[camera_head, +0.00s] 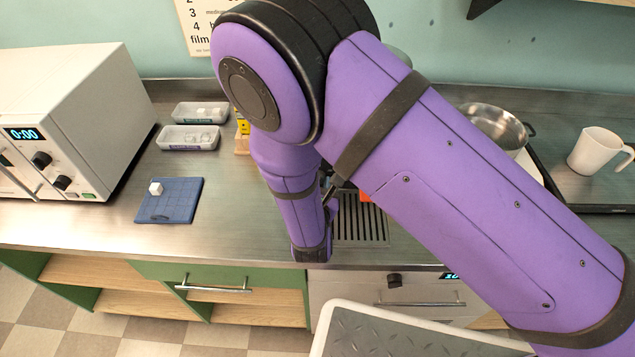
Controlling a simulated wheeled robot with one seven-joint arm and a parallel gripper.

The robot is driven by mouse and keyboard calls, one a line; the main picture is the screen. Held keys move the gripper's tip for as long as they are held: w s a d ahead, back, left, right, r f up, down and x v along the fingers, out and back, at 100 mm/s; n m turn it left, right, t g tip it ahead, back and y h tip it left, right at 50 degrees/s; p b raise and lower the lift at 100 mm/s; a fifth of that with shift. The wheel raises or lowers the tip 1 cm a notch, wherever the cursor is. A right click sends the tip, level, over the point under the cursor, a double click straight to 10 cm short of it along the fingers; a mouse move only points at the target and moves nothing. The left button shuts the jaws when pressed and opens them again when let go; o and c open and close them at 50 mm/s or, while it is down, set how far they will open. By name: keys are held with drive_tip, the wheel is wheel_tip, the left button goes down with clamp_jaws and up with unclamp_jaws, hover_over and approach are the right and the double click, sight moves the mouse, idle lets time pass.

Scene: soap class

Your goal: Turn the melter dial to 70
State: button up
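No dial in view is marked clearly as the melter's. A black knob (395,280) sits on the pale front panel (345,283) below the counter, with a small blue-lit display (450,276) to its right, partly cut off by my arm and too small to read surely. A steel pot (492,127) stands on the counter at the right, partly behind my arm; whatever is under it is mostly hidden. My purple arm crosses the middle of the view. My gripper's fingers are hidden behind it, so their state does not show.
A white appliance (85,95) with two black knobs and a 0:00 display stands at the left. A blue mat (180,208) bears a white cube (156,188). Two clear trays (188,138) lie behind. A white mug (597,150) stands at the right. A slotted grate (360,222) is in the counter.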

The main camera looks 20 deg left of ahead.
drive_tip(key=shift+m, duration=0.4)
drive_tip(key=o, duration=0.9)
drive_tip(key=shift+s, duration=0.15)
